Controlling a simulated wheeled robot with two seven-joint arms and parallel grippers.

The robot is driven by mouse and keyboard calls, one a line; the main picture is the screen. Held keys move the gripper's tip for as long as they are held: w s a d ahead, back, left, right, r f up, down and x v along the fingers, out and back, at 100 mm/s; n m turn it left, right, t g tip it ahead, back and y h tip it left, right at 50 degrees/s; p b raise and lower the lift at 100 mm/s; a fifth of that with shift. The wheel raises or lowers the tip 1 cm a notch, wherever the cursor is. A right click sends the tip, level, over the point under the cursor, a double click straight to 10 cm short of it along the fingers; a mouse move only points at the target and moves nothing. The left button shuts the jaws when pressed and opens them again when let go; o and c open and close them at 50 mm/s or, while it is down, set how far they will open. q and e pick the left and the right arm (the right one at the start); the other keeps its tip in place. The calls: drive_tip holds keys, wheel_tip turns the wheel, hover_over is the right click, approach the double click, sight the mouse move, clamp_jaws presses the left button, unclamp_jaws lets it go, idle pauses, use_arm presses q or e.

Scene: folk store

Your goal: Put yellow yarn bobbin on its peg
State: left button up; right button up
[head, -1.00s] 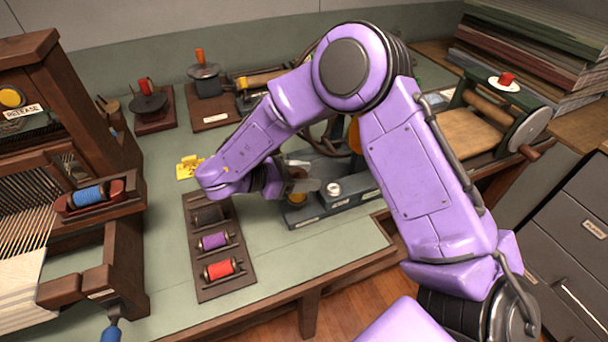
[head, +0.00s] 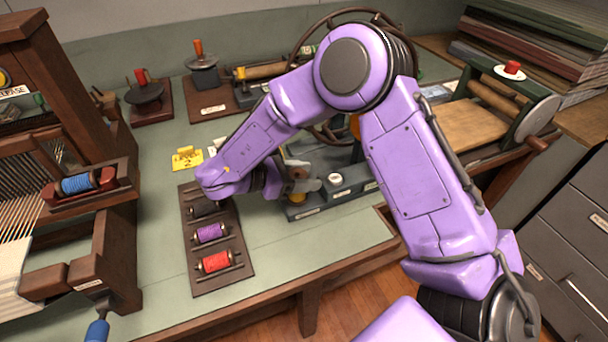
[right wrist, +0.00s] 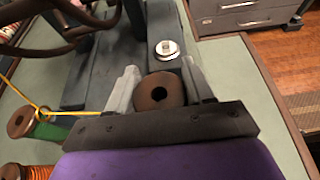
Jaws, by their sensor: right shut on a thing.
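My right gripper (head: 300,182) hangs over the left end of a grey machine block (head: 345,194). In the right wrist view the gripper (right wrist: 158,88) is shut on a bobbin (right wrist: 160,91). Only the bobbin's round brown end with a dark centre hole shows between the two grey fingers; its yarn is hidden there. In the head view a small yellow patch (head: 297,198) shows just below the fingers. I cannot tell whether it belongs to the held bobbin. I cannot make out the peg. My left gripper is not in view.
A dark wooden rack (head: 218,286) holds red (head: 215,262), purple (head: 210,233) and blackish (head: 203,208) bobbins. A white knob (head: 335,179) tops the machine. A loom (head: 95,150) stands left. The green tabletop in front of the machine is clear.

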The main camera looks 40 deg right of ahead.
drive_tip(key=o, duration=1.1)
drive_tip(key=b+v, duration=0.2)
drive_tip(key=v, duration=0.8)
drive_tip(key=shift+a+r, duration=0.15)
drive_tip(key=shift+a, duration=0.1)
